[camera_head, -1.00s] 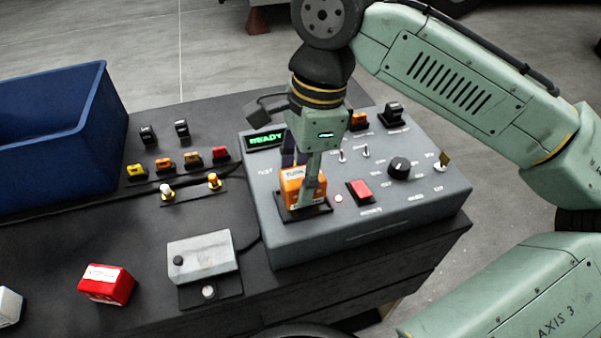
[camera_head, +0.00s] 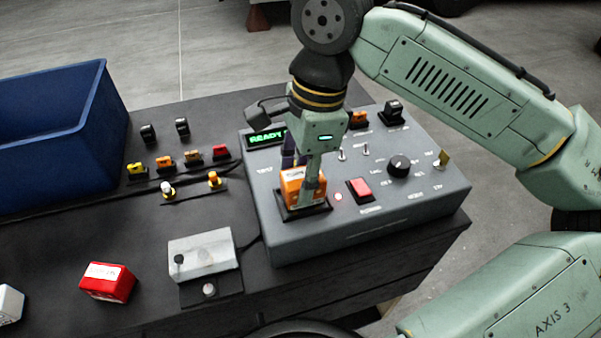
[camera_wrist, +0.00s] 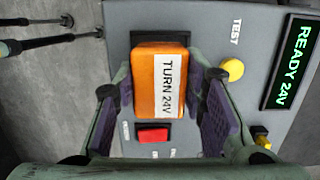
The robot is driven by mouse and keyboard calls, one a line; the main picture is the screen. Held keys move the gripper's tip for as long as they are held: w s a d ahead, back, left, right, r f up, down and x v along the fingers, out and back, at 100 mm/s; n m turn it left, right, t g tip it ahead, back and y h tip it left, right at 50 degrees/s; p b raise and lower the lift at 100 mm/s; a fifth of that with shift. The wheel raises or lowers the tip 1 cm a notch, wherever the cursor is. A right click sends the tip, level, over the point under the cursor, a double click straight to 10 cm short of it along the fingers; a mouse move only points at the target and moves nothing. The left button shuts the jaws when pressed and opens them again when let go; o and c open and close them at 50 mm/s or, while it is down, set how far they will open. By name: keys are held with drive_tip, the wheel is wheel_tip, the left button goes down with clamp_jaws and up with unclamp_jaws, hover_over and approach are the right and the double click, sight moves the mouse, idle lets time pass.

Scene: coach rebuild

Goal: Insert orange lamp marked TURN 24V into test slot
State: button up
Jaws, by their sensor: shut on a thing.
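The orange lamp (camera_head: 296,189) is a block with a white label, and in the wrist view the lamp (camera_wrist: 148,82) reads TURN 24V. My gripper (camera_head: 312,182) is shut on it from above, and in the wrist view the gripper (camera_wrist: 160,90) has a pad on each side of the lamp. The lamp is at the black test slot (camera_head: 318,210) on the grey test box. The slot's dark frame (camera_wrist: 160,38) shows around the lamp's end. Whether the lamp is fully seated cannot be told.
The grey test box (camera_head: 410,205) has a red switch (camera_head: 360,189), a black knob (camera_head: 399,165) and a display (camera_wrist: 290,65) reading READY 24V. A red block (camera_head: 108,282), a grey box with a button (camera_head: 203,255) and a blue bin (camera_head: 50,140) stand to the left.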

drive_tip(key=shift+f, duration=0.4)
drive_tip(key=o, duration=0.9)
drive_tip(key=shift+o, duration=0.2)
drive_tip(key=shift+d+r+p, duration=0.2)
drive_tip(key=shift+r+p, duration=0.85)
drive_tip(key=shift+r, duration=0.5)
drive_tip(key=shift+w+d+r, duration=0.1)
drive_tip(key=shift+d+r, duration=0.1)
drive_tip(key=shift+r, duration=1.1)
drive_tip(key=shift+w+d+r, duration=0.1)
drive_tip(key=shift+d+r, duration=0.1)
drive_tip(key=shift+r, duration=1.1)
drive_tip(key=shift+w+d+r, duration=0.1)
drive_tip(key=shift+d+r, duration=0.1)
drive_tip(key=shift+r, duration=1.1)
